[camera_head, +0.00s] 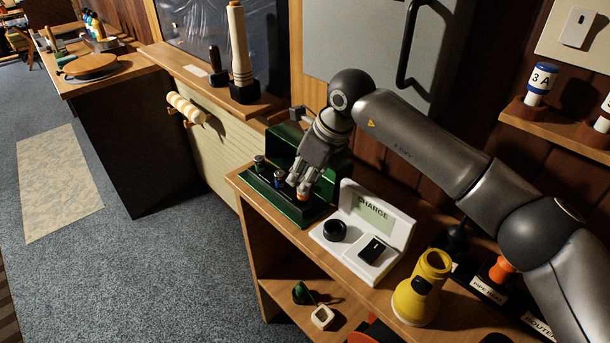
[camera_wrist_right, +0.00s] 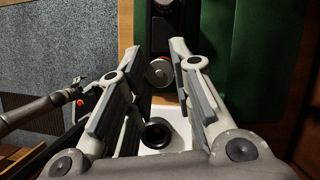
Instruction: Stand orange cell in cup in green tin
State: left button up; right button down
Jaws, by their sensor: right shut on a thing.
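The green tin (camera_head: 294,212) stands open on the wooden bench, its lid raised at the back. A dark row of cups lies inside. A green-banded cell (camera_head: 259,164) and a blue-banded cell (camera_head: 279,179) stand upright there. My right gripper (camera_head: 303,188) reaches down at the row's near end and is shut on the orange cell (camera_head: 303,196). The cell looks upright; whether its base rests in the cup is hidden. In the right wrist view the cell's silver top (camera_wrist_right: 159,73) shows between the fingers.
A white charger marked CHARGE (camera_head: 376,215) stands just right of the tin, with a round black cup (camera_head: 335,230) on it. A yellow torch (camera_head: 422,290) stands nearer. A ledge with a tall pale post (camera_head: 239,45) is behind left.

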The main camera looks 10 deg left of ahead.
aim_at(305, 198)
jog(key=shift+f+b, duration=1.3)
jog(key=shift+f, duration=0.25)
jog(key=c, duration=1.2)
grip_release()
jog(key=v, duration=1.2)
jog(key=shift+a, duration=0.1)
